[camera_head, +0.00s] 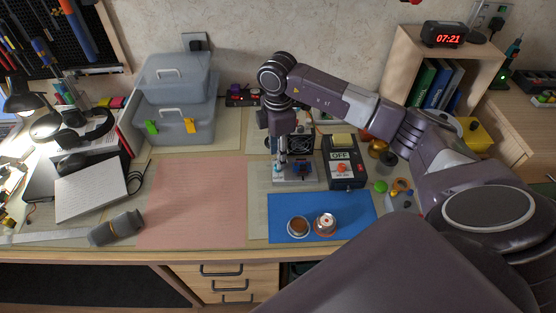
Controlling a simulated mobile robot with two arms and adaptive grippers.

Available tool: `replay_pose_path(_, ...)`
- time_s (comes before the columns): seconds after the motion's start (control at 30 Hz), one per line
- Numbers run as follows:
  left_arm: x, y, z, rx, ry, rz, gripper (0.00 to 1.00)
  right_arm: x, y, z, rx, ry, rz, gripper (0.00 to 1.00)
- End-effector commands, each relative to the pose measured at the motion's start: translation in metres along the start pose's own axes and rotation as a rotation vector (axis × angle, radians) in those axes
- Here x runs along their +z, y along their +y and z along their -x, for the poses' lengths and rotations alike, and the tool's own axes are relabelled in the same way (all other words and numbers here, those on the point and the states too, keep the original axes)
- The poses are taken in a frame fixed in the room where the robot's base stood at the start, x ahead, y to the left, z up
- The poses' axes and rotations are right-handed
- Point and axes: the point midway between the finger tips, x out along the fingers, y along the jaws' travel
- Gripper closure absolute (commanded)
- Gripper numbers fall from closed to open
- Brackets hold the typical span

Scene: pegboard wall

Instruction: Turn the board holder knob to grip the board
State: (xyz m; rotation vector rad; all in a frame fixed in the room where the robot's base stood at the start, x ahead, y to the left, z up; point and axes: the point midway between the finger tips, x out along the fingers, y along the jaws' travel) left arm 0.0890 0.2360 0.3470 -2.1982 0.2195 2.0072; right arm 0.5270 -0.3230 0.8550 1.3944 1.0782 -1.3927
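My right arm reaches in from the right and bends down at the back middle of the bench. My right gripper (282,160) points down over the board holder (294,179), a small light-grey device with a blue part, standing left of the black OFF box. The wrist and gripper cover much of the holder's back left. The fingers are too small and too hidden to tell whether they are open or shut, or whether they touch the knob. I cannot make out the knob clearly. My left gripper is not in view.
A black box marked OFF (344,170) stands close right of the holder. A blue mat (345,206) with two small round tins (298,226) lies in front. A bare pink mat (198,203) is left. Grey toolboxes (175,85) and a wooden shelf (405,50) stand behind.

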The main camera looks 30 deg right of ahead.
Motion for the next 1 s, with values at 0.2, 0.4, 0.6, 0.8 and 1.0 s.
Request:
replay_pose_path(0.2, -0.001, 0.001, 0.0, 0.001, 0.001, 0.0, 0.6, 0.001, 0.002, 0.049, 0.005, 0.0, -0.002, 0.66)
replay_pose_path(0.4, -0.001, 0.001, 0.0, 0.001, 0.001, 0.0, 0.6, 0.001, 0.001, 0.075, 0.003, 0.0, -0.001, 0.66)
replay_pose_path(0.6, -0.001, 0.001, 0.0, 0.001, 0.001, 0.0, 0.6, 0.001, 0.0, 0.082, 0.002, 0.0, -0.001, 0.66)
replay_pose_path(0.8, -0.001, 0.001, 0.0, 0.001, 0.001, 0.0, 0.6, 0.001, 0.0, 0.082, 0.002, 0.0, -0.001, 0.66)
replay_pose_path(1.0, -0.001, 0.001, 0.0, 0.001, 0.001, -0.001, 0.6, 0.001, 0.0, 0.082, 0.002, 0.0, -0.001, 0.66)
